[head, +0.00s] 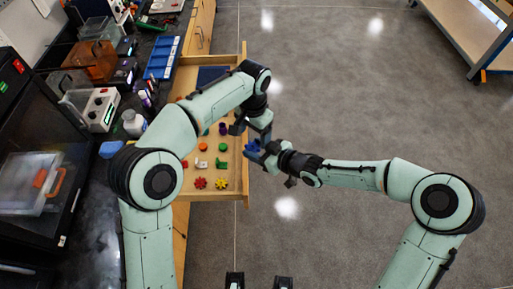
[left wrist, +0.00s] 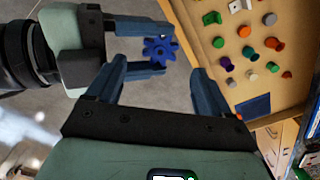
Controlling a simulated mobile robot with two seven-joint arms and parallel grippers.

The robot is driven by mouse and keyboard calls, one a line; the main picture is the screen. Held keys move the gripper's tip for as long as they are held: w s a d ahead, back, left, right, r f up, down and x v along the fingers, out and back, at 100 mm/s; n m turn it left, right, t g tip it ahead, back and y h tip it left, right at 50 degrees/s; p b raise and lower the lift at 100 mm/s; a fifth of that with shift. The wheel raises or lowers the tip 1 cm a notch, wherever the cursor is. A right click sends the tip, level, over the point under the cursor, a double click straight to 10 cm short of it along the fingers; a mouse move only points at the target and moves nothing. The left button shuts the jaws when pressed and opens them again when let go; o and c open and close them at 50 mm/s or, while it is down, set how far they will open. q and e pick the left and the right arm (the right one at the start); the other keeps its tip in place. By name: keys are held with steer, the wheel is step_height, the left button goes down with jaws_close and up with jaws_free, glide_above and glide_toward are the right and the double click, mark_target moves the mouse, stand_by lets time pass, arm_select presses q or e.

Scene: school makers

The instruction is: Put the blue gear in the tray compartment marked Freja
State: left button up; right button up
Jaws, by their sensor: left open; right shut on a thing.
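The blue gear (left wrist: 160,50) is clamped between the fingers of my right gripper (left wrist: 150,47) in the left wrist view. In the head view the gear (head: 253,146) is a small blue shape at the tip of my right gripper (head: 262,153), by the drawer's right edge. My left gripper (left wrist: 158,68) is open and empty, its two fingers pointing at the gear with a gap between them. In the head view my left gripper (head: 258,128) is just above the right one. A blue compartment tray (head: 163,57) lies on the bench at upper left; its labels are too small to read.
An open wooden drawer (head: 246,188) below the grippers holds several coloured parts, including a red gear (head: 200,183) and a yellow gear (head: 221,184). Bottles and machines crowd the dark bench at left.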

mark_target(254, 145)
arm_select(q)
step_height(254, 145, up, 7)
steer(key=s+a+f+g+y, duration=0.1)
steer(key=s+a+f+g, duration=0.3)
steer(key=a+f, duration=0.85)
steer(key=s+a+f+g+y, duration=0.1)
steer(key=s+a+f, duration=0.65)
steer(key=f, duration=0.75)
steer(key=s+d+f+n+h, duration=0.2)
steer(key=s+f+h, duration=0.1)
steer(key=s+f, duration=0.55)
steer(key=s+d+f+n+t+h, duration=0.2)
steer(key=s+d+f+n+t, duration=0.2)
steer(key=s+d+f+n, duration=0.4)
steer(key=shift+s+d+f+n+h, duration=0.25)
steer(key=shift+s+d+n, duration=0.6)
steer(key=shift+s, duration=1.45)
steer(key=shift+d+r+m, duration=0.1)
steer(key=shift+d+m, duration=0.15)
